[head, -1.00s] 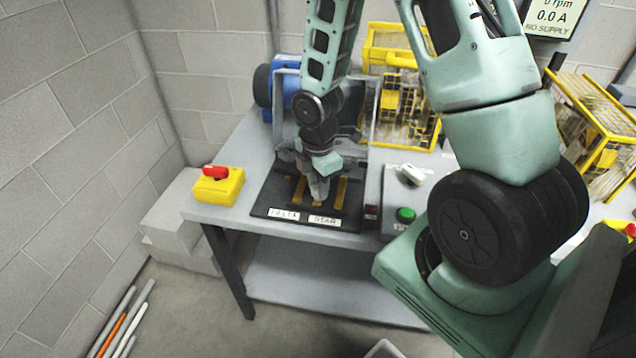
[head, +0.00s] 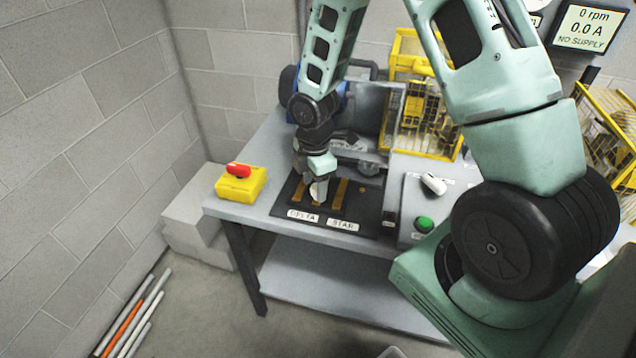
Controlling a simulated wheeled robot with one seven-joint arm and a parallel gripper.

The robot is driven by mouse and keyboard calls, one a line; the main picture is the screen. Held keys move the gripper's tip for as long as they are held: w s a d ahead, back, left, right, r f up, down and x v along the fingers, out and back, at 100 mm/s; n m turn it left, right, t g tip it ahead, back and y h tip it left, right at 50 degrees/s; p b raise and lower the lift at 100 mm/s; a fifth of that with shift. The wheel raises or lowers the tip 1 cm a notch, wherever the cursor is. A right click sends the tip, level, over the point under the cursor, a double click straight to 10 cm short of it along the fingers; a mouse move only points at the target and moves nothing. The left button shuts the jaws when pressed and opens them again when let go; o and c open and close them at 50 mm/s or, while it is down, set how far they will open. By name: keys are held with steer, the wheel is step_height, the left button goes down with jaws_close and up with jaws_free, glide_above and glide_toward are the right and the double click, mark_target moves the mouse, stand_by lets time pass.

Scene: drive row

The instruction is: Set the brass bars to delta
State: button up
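The black terminal board (head: 279,208) lies on the bench with a white DELTA label (head: 303,216) and a white STAR label (head: 342,225) along its front edge. A slanted brass bar (head: 339,193) shows right of my gripper, above the STAR label. Another brass strip (head: 299,193) shows to the left, above the DELTA label. A small brass stud (head: 362,190) stands at the right. My gripper (head: 317,193) points down at the board between the two strips. Its fingers cover the middle, and whether they hold a bar is too small to tell.
A yellow box with a red switch (head: 240,182) sits left of the board. Right of it is a grey panel with a green button (head: 424,224) and a white knob (head: 433,184). Yellow cages (head: 425,120) stand behind. The display (head: 586,28) reads 0 rpm, 0.0 A, NO SUPPLY.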

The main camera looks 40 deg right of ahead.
steer(key=shift+s+d+r, duration=0.1)
step_height(320, 180, up, 17)
steer(key=p, duration=0.1)
steer(key=shift+r, duration=0.15)
stand_by(0.3)
stand_by(0.5)
steer(key=s+a+r+m, duration=0.2)
steer(key=s+a+m, duration=0.7)
steer(key=s+a, duration=1)
steer(key=s, duration=0.3)
steer(key=shift+r+y, duration=0.3)
steer(key=shift+r, duration=0.1)
steer(key=shift+d, duration=0.1)
